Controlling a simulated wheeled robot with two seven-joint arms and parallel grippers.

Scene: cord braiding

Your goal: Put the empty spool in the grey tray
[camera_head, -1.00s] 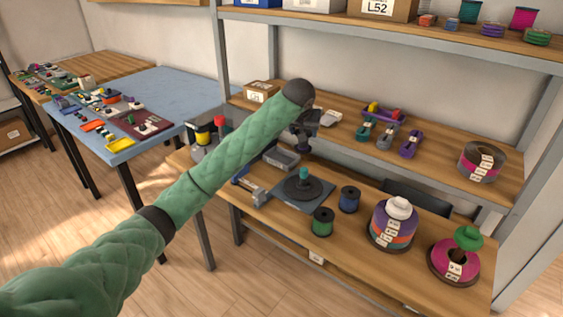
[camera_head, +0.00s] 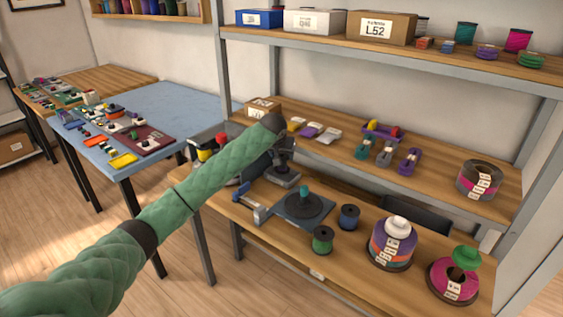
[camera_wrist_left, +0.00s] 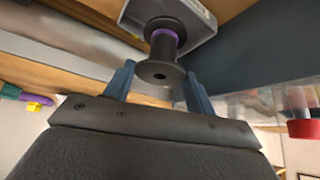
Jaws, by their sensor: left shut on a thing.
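My left gripper (camera_head: 284,152) is over the small grey tray (camera_head: 285,181) on the workbench. In the left wrist view, the left gripper (camera_wrist_left: 158,80) has its two blue-grey fingers on either side of a dark empty spool (camera_wrist_left: 159,72) and is shut on it. The spool has a purple band near its far end. The grey tray (camera_wrist_left: 203,20), with a white label, lies just beyond that end. I cannot tell whether the spool touches the tray. In the head view the spool is hardly distinguishable from the dark gripper. My right gripper is not in view.
A braiding disc (camera_head: 303,207) with a teal peg stands in front of the tray. A blue-handled clamp (camera_head: 252,203) is at the left. A shelf (camera_head: 335,150) runs behind the tray.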

